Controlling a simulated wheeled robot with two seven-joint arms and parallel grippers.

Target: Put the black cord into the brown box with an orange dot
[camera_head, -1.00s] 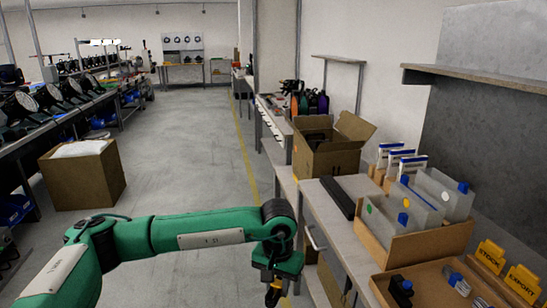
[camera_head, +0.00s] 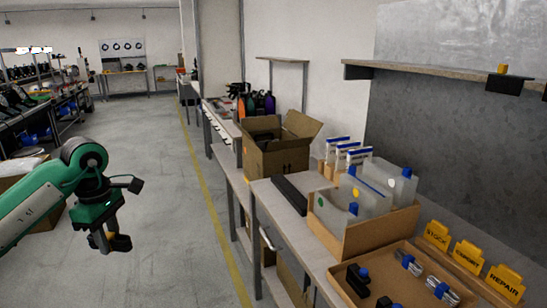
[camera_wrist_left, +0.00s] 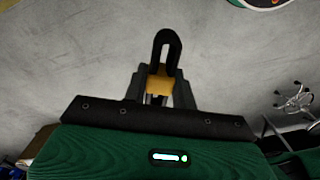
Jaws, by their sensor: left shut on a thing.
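My left gripper (camera_head: 105,238) is at the left of the head view, pointing down above the open floor, away from the tables. It is shut on a black cord (camera_head: 122,243). In the left wrist view the cord (camera_wrist_left: 168,42) is a black loop with an orange-yellow band, standing out between the fingertips (camera_wrist_left: 158,90). An open brown cardboard box (camera_head: 282,158) stands on the right-hand table. A second brown box (camera_head: 45,218) is partly hidden behind my left arm. My right gripper is not in view.
The right-hand bench holds a long black bar (camera_head: 289,194), a low carton of translucent bottles (camera_head: 365,238) and a tray of small parts (camera_head: 400,252). Yellow signs (camera_head: 468,254) stand behind the tray. A shelf (camera_head: 445,75) hangs above. The aisle floor (camera_head: 165,200) is clear.

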